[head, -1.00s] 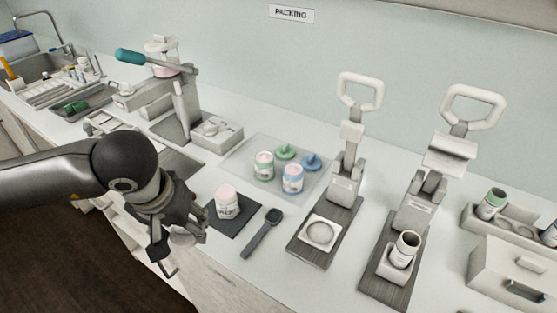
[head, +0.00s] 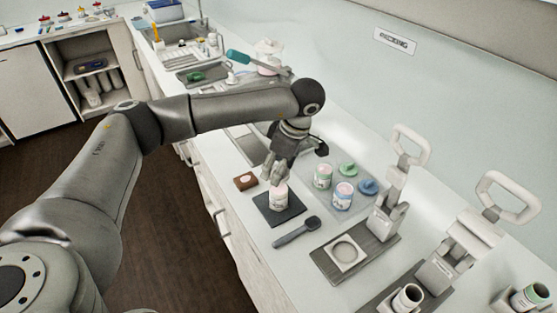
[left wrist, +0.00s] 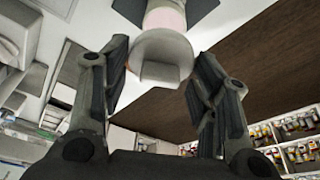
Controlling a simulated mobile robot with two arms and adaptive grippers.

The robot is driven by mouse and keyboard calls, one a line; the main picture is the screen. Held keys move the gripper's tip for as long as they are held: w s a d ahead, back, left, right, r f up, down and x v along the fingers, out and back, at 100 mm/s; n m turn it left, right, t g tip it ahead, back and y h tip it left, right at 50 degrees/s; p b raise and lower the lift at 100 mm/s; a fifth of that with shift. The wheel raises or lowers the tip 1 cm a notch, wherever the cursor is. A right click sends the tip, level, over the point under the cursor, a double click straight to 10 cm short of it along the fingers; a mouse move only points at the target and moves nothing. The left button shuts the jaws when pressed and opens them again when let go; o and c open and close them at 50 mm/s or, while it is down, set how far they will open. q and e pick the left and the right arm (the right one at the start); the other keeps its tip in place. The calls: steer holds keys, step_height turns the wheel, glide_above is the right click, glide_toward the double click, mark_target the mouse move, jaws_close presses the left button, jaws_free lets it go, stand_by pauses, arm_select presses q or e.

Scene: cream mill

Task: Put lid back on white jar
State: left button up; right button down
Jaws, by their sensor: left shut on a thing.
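The white jar (head: 279,199) stands upright on a dark square mat (head: 291,213), with a pink band at its top. My left gripper (head: 275,175) is directly above it, fingers pointing down. In the left wrist view, the gripper (left wrist: 160,85) is shut on a white round lid (left wrist: 150,46) with a raised tab between the fingers. The jar (left wrist: 166,17) shows just beyond the lid, in line with it. I cannot tell whether lid and jar touch. My right gripper is not in view.
A clear tray behind holds a green-lidded jar (head: 322,177) and a blue-labelled jar (head: 343,195), with a green lid (head: 348,170) and a blue lid (head: 368,187). A dark scoop (head: 297,232) lies in front. A brown block (head: 246,181) sits left of the mat. Presses stand right.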

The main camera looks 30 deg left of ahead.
arm_select(q)
steer(key=shift+f, duration=0.4)
steer(key=shift+f+b, duration=0.35)
steer(key=shift+b, duration=0.05)
steer(key=shift+f+b, duration=0.35)
steer(key=shift+f, duration=0.35)
steer(key=shift+f+b, duration=0.8)
steer(key=shift+f, duration=0.05)
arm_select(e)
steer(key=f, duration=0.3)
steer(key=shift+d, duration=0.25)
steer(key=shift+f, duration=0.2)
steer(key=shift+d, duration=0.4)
arm_select(q)
steer(key=shift+f+b, duration=0.2)
steer(key=shift+b, duration=0.35)
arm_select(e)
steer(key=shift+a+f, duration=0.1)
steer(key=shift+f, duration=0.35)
